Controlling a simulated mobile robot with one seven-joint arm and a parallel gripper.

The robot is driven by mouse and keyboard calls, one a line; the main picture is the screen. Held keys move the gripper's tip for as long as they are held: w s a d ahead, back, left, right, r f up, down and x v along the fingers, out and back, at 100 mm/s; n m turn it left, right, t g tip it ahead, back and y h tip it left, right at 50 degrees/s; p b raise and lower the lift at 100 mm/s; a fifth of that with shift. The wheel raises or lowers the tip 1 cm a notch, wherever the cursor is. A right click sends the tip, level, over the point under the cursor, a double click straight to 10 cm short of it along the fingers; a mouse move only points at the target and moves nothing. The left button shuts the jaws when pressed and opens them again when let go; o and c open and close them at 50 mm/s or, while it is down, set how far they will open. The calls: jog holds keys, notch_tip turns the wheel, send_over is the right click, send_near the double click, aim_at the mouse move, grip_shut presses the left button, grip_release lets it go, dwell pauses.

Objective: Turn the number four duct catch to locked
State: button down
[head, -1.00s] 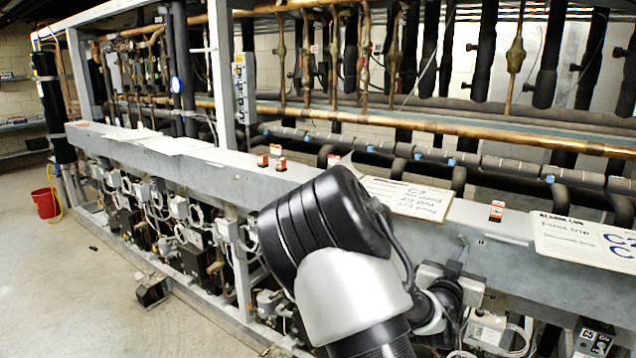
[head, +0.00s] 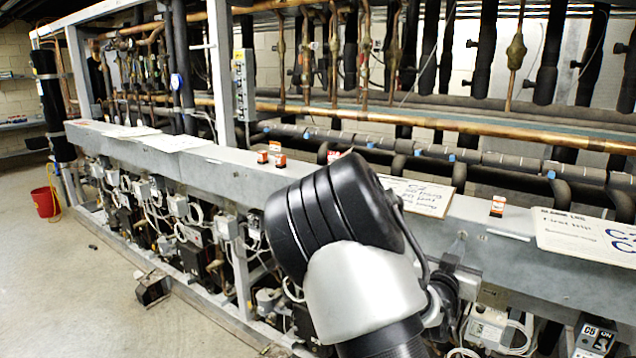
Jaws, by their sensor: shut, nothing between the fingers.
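A small grey lever-like fitting (head: 460,243) stands on the front face of the long grey duct beam (head: 370,213). It may be the catch, but no number four marking is readable on it and I cannot tell its setting. My gripper (head: 458,268) is just below and against or very near this fitting, at the end of my black and silver arm. The fingers are shut with nothing visible between them. The wrist partly hides the gripper and the lower part of the fitting, so contact cannot be told.
Small orange-and-white blocks (head: 497,206) and white sign cards (head: 420,196) lie on top of the beam. Copper pipes (head: 440,125) run behind it. Boxes and cables (head: 490,325) hang below. A red bucket (head: 45,203) stands on the floor at far left, where the floor is open.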

jog(key=shift+w+r, duration=0.1)
jog(key=shift+r, duration=0.15)
jog(key=f+v, duration=0.1)
jog(key=v, duration=0.5)
dwell(0.4)
jog(key=shift+f, duration=0.1)
